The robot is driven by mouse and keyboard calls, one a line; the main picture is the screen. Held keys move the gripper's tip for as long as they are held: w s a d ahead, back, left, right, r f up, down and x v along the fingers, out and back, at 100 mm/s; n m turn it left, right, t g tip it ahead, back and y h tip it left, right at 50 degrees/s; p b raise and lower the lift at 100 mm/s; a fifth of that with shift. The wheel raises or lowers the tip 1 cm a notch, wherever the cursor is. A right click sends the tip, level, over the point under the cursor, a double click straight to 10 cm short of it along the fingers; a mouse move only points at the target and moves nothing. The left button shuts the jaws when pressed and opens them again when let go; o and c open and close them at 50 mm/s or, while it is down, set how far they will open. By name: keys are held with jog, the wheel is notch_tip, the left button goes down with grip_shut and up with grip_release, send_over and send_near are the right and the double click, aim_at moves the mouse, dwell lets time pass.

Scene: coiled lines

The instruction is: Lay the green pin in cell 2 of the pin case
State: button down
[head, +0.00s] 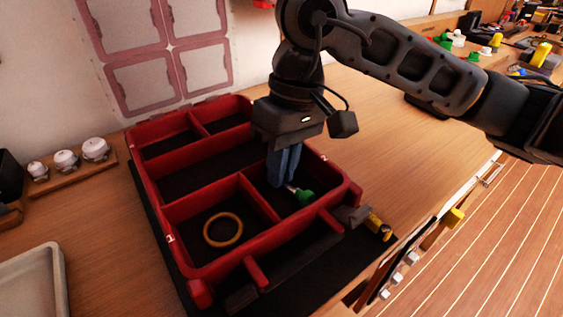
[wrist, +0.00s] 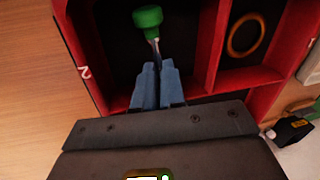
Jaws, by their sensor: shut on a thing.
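The red pin case (head: 152,196) stands on a black mat on the bench, divided into several cells. My gripper (head: 283,182) reaches down into the front right cell, its blue fingers shut on the metal shank of the green pin (head: 305,197). In the wrist view, the green pin (wrist: 148,17) points away from the fingertips (wrist: 157,68), its green head outermost. It is over the dark floor of the cell whose rim bears a "2". I cannot tell whether the pin touches the floor.
A yellow ring (head: 223,229) lies in the cell beside, across a red divider. A yellow-ended item (head: 379,228) lies right of the case. White knobs on a wooden strip (head: 66,160) and a grey tray (head: 35,285) are at left.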

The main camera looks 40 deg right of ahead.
jog(key=shift+f+b, duration=0.2)
jog(key=shift+b, duration=0.2)
jog(key=c, duration=1.2)
grip_release()
jog(key=shift+r, duration=0.1)
jog(key=shift+r, duration=0.1)
jog(key=shift+r+p, duration=0.2)
jog(key=shift+p, duration=0.35)
jog(key=v, duration=1.1)
jog(key=shift+d+r+b, duration=0.1)
jog(key=shift+r+b, duration=0.25)
